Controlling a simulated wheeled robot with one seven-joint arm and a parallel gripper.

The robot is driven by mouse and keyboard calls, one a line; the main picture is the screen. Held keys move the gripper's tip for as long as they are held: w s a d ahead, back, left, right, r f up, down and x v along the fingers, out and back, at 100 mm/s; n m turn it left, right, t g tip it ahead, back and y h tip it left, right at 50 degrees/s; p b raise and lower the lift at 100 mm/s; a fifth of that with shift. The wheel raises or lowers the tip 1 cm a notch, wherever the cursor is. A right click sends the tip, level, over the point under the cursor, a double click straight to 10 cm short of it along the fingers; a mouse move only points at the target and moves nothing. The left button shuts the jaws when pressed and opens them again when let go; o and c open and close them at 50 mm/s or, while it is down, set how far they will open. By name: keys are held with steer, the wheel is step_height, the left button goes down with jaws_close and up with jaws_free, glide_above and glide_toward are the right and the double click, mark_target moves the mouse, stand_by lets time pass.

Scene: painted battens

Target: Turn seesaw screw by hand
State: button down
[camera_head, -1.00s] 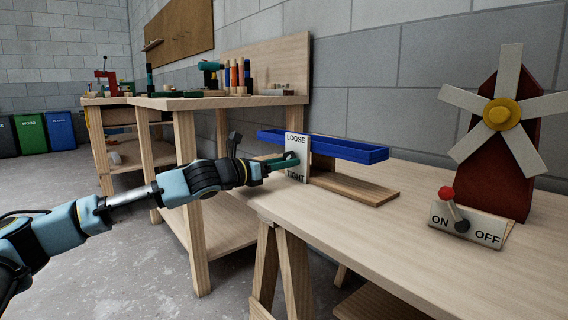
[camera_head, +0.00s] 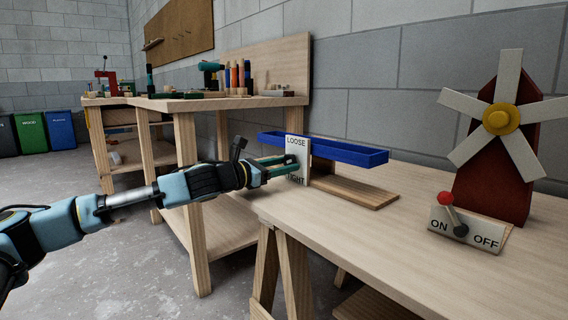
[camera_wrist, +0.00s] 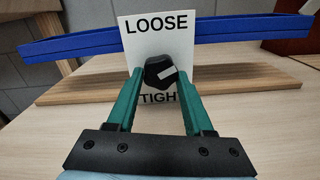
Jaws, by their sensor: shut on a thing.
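The seesaw has a long blue tray-like beam (camera_head: 345,152) above a wooden base (camera_head: 355,188); the beam also spans the wrist view (camera_wrist: 70,48). A white plate (camera_wrist: 128,38) in front of it reads LOOSE at the top and TIGHT at the bottom. The black screw knob (camera_wrist: 158,66) sits on the plate, with a white mark pointing right and slightly up. My gripper (camera_wrist: 161,75) has its two green fingers on either side of the knob, shut on it. In the head view my gripper (camera_head: 302,166) reaches the plate from the left and hides the knob.
The seesaw stands on a wooden table (camera_head: 420,230). A red windmill (camera_head: 495,180) and an ON/OFF switch box (camera_head: 485,238) with a red-tipped lever stand at right. A second bench (camera_head: 200,104) with tools is behind my arm. The table between seesaw and switch is clear.

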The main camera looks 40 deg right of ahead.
steer(key=m, duration=0.5)
steer(key=shift+w+m+p, duration=0.1)
steer(key=shift+m+p, duration=0.25)
steer(key=shift+m, duration=0.05)
steer(key=m, duration=0.5)
steer(key=shift+r, duration=0.1)
steer(key=m+b, duration=0.1)
steer(key=m, duration=0.5)
steer(key=shift+r+m+b, duration=0.1)
steer(key=shift+m+b, duration=0.2)
steer(key=shift+b, duration=0.05)
steer(key=m+b, duration=0.1)
steer(key=m, duration=0.4)
steer(key=shift+r, duration=0.1)
steer(key=shift+m, duration=0.3)
steer(key=shift+c, duration=1.4)
jaws_free()
steer(key=shift+r, duration=0.1)
